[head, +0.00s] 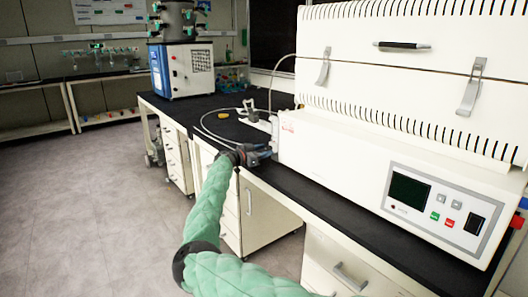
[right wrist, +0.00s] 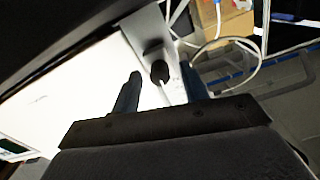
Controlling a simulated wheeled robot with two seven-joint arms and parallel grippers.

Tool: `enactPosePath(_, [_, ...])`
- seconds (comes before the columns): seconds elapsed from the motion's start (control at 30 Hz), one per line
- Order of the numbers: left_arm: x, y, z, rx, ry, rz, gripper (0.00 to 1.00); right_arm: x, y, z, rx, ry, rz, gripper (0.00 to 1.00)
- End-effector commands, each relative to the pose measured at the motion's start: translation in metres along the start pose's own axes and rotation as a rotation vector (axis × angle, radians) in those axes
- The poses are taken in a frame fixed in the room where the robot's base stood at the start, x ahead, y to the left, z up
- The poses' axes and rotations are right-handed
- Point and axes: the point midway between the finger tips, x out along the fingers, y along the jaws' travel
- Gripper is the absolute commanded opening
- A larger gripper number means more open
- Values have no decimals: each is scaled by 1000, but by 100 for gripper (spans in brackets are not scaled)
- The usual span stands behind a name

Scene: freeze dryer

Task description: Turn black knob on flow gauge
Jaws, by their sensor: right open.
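The black knob (right wrist: 159,71) shows in the right wrist view, on a pale upright plate that I take for the flow gauge (right wrist: 150,38). In the head view the knob is hidden or too small to tell. My right gripper (head: 266,154) is at the left end of the white furnace, close to the bench edge. In the right wrist view my right gripper (right wrist: 160,88) is open, with one blue finger on each side of the knob as seen from here. I cannot tell whether either finger touches it. My left gripper is not in view.
The long white furnace (head: 330,150) stands on the black bench top (head: 190,105), right of my gripper. Thin tubing (head: 207,125) loops over the bench behind it. A blue and white freeze dryer (head: 182,70) stands farther back. The floor at left is clear.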

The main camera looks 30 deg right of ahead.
Motion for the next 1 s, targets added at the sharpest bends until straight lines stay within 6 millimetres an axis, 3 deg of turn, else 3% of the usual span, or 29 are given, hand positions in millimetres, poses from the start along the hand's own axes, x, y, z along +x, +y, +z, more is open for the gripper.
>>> enactPosePath(0.33, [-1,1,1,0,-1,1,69,4,0,0,0,0,0,44])
enactPosePath(0.57, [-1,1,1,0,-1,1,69,4,0,0,0,0,0,1])
enactPosePath(1.0, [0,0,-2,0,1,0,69,4,0,-1,83,1,0,0])
